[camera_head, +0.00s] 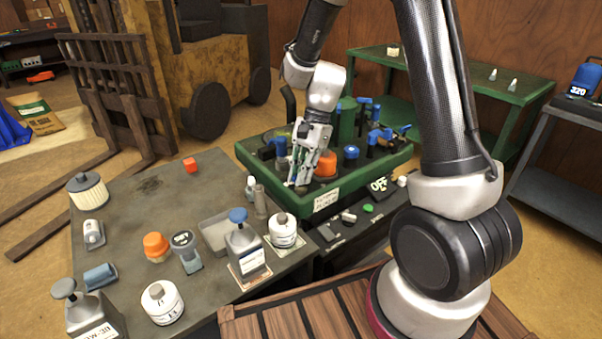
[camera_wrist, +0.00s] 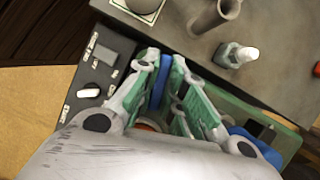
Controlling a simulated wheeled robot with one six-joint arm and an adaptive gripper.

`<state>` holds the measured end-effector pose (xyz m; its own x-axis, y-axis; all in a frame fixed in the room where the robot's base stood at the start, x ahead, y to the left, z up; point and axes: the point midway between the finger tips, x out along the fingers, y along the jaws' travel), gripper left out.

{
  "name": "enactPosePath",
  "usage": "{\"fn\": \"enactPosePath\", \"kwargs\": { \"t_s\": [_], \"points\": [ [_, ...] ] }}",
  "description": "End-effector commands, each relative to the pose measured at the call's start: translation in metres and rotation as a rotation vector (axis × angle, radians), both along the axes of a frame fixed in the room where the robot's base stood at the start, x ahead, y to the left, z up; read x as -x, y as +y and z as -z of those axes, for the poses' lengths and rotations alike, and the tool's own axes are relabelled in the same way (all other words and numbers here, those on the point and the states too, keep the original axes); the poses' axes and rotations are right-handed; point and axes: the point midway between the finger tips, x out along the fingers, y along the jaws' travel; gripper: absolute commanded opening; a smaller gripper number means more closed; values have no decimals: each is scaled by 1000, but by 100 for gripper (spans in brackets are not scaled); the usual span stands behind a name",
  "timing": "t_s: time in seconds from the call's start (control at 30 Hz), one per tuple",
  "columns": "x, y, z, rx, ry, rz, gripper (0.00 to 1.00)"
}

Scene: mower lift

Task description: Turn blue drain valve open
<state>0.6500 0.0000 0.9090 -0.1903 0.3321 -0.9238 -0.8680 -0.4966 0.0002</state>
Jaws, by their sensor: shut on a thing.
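The green-rimmed mower unit (camera_head: 355,184) stands behind the dark workbench, with several blue fittings on it. My gripper (camera_head: 300,180) reaches down at its near left part, beside an orange cap (camera_head: 326,163). In the wrist view my gripper (camera_wrist: 166,72) has its two fingers on either side of a narrow blue piece, which looks like the blue drain valve handle (camera_wrist: 163,82). The fingers are shut on it. In the head view my fingers hide this piece, and whether the valve is turned cannot be told.
A blue round cap (camera_head: 351,153) and blue levers (camera_head: 380,135) stand right of my gripper. A small bottle (camera_head: 251,188) and a grey tube (camera_head: 260,203) stand close by on the workbench (camera_head: 135,205). A black panel marked OFF (camera_head: 381,186) lies in front of the unit.

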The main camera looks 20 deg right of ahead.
Motion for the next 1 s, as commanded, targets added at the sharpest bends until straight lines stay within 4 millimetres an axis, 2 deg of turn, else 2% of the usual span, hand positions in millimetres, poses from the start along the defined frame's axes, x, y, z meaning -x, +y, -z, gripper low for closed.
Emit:
{"fn": "enactPosePath", "kwargs": {
  "t_s": [1.0],
  "points": [
    [-1, 1, 0, 0, -1, -958, 0]
  ]
}}
